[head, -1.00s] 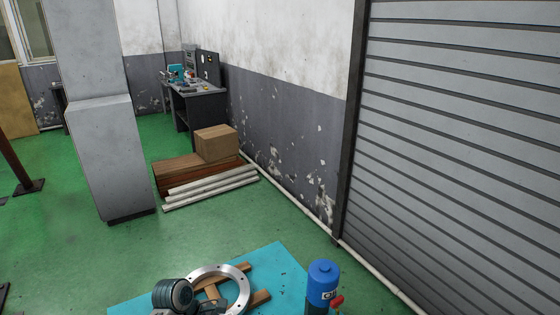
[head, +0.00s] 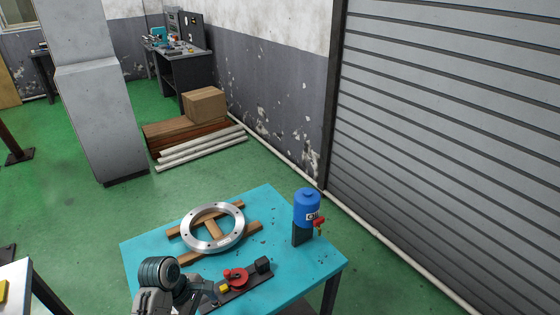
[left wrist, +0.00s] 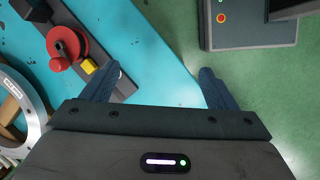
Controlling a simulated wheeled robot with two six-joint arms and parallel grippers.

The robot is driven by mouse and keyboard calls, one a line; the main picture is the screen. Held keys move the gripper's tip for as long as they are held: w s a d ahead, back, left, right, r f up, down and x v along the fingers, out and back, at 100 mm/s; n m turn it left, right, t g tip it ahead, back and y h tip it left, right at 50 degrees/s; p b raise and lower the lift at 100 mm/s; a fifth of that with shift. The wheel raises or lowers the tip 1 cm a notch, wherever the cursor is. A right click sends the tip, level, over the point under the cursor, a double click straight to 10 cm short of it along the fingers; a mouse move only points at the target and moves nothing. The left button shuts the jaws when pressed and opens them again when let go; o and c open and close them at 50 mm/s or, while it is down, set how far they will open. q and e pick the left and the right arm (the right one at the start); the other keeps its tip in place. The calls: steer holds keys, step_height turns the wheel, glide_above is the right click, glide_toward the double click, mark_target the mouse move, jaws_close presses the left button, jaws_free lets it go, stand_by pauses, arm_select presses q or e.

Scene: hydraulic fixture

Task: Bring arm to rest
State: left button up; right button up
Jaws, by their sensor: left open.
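My left gripper (left wrist: 158,84) is open and empty in the left wrist view, its two dark fingers wide apart. It hangs over the edge of the blue table (left wrist: 145,50), with green floor under the right finger. The left finger is near a black fixture with a red round handle (left wrist: 66,44) and a yellow block (left wrist: 89,66); I cannot tell whether they touch. In the head view, part of my arm stands at the bottom left of the table, left of this fixture (head: 238,280); the gripper fingers do not show there. My right gripper is in neither view.
A metal ring flange (head: 187,238) lies on wooden slats on the table. A blue bottle-shaped unit with a red valve (head: 306,205) stands at the table's right. A grey box with a red button (left wrist: 221,18) is beyond the right finger. Green floor surrounds the table.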

arm_select(q)
steer(key=s+a+r+m+t+y, duration=0.2)
steer(key=s+a+m, duration=0.2)
steer(key=s+m, duration=0.5)
steer(key=s+a+r+m+t+y, duration=0.1)
steer(key=s+a+m+y, duration=0.25)
steer(key=s+m, duration=0.6)
step_height(320, 180, down, 37)
steer(key=s+a+n+g+b, duration=0.1)
steer(key=s+a+n+b, duration=0.15)
steer(key=b, duration=0.45)
steer(key=s+f+b, duration=0.2)
steer(key=s+f, duration=0.7)
steer(key=f, duration=0.3)
steer(key=s+a+f+g+b, duration=0.1)
steer(key=s+f+b, duration=0.2)
steer(key=s+f, duration=0.5)
step_height(320, 180, down, 4)
steer(key=shift+s+a+f+h, duration=0.1)
steer(key=shift+s+a+h, duration=0.2)
steer(key=shift+s+h, duration=0.1)
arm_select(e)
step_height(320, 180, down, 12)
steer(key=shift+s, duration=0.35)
